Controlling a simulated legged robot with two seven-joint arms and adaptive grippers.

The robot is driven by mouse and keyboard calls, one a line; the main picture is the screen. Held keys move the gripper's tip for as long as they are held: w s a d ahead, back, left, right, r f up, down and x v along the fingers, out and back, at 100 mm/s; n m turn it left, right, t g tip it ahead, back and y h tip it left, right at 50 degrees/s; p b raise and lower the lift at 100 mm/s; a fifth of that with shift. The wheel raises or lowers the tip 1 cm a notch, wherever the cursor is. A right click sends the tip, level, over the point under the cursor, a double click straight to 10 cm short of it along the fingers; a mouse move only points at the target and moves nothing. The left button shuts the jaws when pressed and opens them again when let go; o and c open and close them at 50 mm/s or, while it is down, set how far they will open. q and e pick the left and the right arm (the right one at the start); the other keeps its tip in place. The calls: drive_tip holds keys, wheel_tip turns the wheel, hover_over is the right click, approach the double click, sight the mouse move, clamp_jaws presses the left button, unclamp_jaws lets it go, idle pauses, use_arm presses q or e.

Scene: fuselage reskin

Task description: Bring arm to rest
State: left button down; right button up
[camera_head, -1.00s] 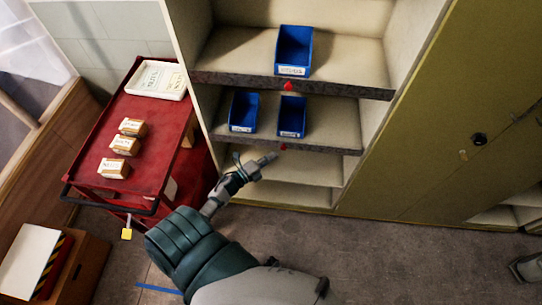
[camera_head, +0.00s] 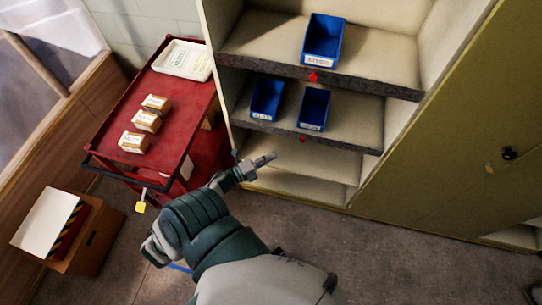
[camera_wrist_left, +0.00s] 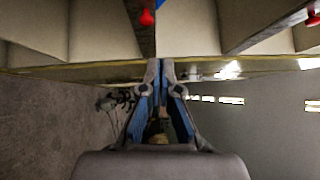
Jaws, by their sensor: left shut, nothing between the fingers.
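My left gripper (camera_head: 263,160) is shut and empty, held in the air in front of the lower shelves of the open cabinet (camera_head: 318,72). My left arm reaches up to it from the bottom of the head view. In the left wrist view the two fingers of the gripper (camera_wrist_left: 160,68) are together with nothing between them, below the cabinet's shelf edges. No contact with the cabinet shows. My right gripper is not in view.
A blue bin (camera_head: 323,40) stands on the upper shelf; blue bins (camera_head: 267,98) and (camera_head: 313,108) stand below. A red cart (camera_head: 177,100) at left holds small boxes (camera_head: 146,121) and a white tray (camera_head: 184,59). A brown box (camera_head: 92,240) stands lower left. Floor (camera_head: 400,265) at right is clear.

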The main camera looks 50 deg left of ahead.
use_arm(q)
drive_tip(key=s+d+f+n+g+y, duration=0.1)
drive_tip(key=s+f+n+g+y, duration=0.2)
drive_tip(key=f, duration=0.7)
drive_tip(key=s+d+f+n+g, duration=0.15)
drive_tip(key=s+f+n, duration=0.35)
drive_tip(key=f, duration=0.5)
drive_tip(key=s+d+f+n+g+y, duration=0.1)
drive_tip(key=s+f+n+g+y, duration=0.3)
drive_tip(key=f, duration=0.6)
drive_tip(key=s+d+f+n+g+h, duration=0.1)
drive_tip(key=s+d+f+n+g, duration=0.2)
drive_tip(key=s+f, duration=0.4)
drive_tip(key=s+d+f+n+g+h, duration=0.1)
drive_tip(key=s+d+f+n+g, duration=0.3)
drive_tip(key=s, duration=1.1)
drive_tip(key=d+f+g, duration=0.1)
drive_tip(key=d+f, duration=0.2)
drive_tip(key=d, duration=0.1)
drive_tip(key=shift+s+d+h, duration=0.15)
drive_tip(key=shift+h, duration=0.15)
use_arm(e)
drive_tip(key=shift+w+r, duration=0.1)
use_arm(q)
drive_tip(key=shift+g, duration=0.25)
